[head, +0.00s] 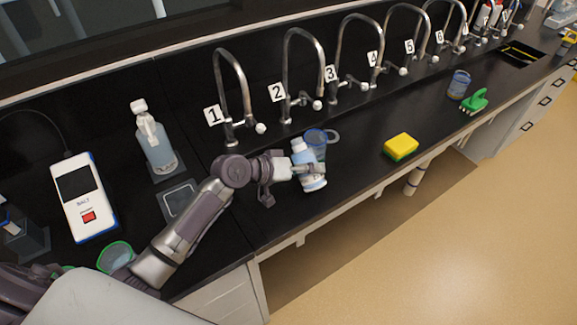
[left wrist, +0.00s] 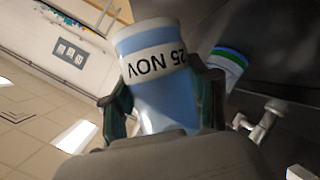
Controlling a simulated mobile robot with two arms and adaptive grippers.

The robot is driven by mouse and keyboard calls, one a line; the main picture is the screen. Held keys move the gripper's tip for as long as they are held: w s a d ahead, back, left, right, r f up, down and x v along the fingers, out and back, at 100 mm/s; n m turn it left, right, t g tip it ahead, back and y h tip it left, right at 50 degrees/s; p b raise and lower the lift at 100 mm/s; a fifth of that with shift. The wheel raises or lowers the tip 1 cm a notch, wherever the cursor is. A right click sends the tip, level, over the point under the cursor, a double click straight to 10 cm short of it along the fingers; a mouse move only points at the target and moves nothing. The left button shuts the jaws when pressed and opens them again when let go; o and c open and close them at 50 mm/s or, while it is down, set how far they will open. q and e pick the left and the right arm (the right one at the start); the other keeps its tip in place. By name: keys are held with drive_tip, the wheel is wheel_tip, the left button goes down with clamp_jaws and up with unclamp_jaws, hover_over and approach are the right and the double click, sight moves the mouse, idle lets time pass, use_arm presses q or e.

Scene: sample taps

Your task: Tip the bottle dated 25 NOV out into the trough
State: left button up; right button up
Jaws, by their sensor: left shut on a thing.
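My left gripper (head: 290,171) is shut on a white and pale blue bottle (head: 311,179). In the head view it holds the bottle slightly tilted, near the front of the black bench below taps 1 and 2. In the left wrist view the bottle (left wrist: 155,75) stands between the fingers, and its white label band reads 25 NOV. I cannot make out the trough's edges; the dark surface under the taps looks unbroken there. My right gripper is not in view.
A blue-rimmed clear mug (head: 326,137) stands just behind the bottle. A yellow sponge (head: 400,146), a green brush (head: 475,101) and a clear cup (head: 459,85) are to the right. A dispenser bottle (head: 155,145) and a meter (head: 82,197) are left.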

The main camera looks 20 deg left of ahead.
use_arm(q)
drive_tip(key=shift+w, duration=0.1)
drive_tip(key=shift+s+d, duration=0.15)
drive_tip(key=shift+s, duration=0.1)
drive_tip(key=shift+w+f+n+h, duration=0.1)
drive_tip(key=shift+n+h, duration=0.2)
drive_tip(key=shift+n, duration=0.1)
drive_tip(key=shift+d, duration=0.1)
drive_tip(key=shift+f+g, duration=0.1)
drive_tip(key=shift+g, duration=0.2)
drive_tip(key=shift+s+d+n+h+b, duration=0.1)
drive_tip(key=shift+s+n+h+b, duration=0.1)
drive_tip(key=shift+n+h+b, duration=0.1)
drive_tip(key=shift+f, duration=0.1)
drive_tip(key=shift+s+d+n, duration=0.1)
drive_tip(key=shift+n, duration=0.2)
drive_tip(key=shift+d+f+n+g+h+b, duration=0.15)
drive_tip(key=shift+n+g+h+b, duration=0.2)
drive_tip(key=shift+n+h, duration=0.35)
idle(0.8)
